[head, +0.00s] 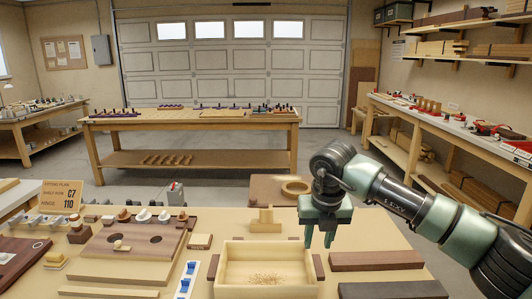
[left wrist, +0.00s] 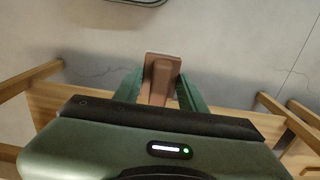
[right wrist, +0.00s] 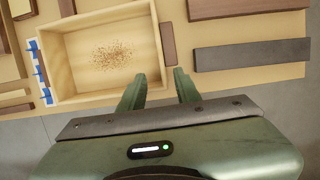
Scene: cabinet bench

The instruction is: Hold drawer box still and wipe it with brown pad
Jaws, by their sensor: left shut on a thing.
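The pale wooden drawer box (head: 265,292) sits on the bench at bottom centre, with brown dust (head: 265,279) on its floor. It also shows in the right wrist view (right wrist: 80,98), dust inside. My right gripper (head: 319,238) points down near the box's right wall, fingers apart and empty. In the right wrist view its fingertips (right wrist: 161,80) appear either side of a box corner; contact cannot be told. My left gripper (left wrist: 159,85) is shut on the brown pad (left wrist: 160,72), seen over grey floor and wooden framing; it is out of the head view.
Dark strips (head: 375,260) lie right of the box, and a short brown block (head: 318,267) stands against its right side. A blue-and-white strip (head: 187,279) lies left. Behind are a wooden block (head: 265,222) and a ring (head: 296,187). A board with two holes (head: 130,240) lies left.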

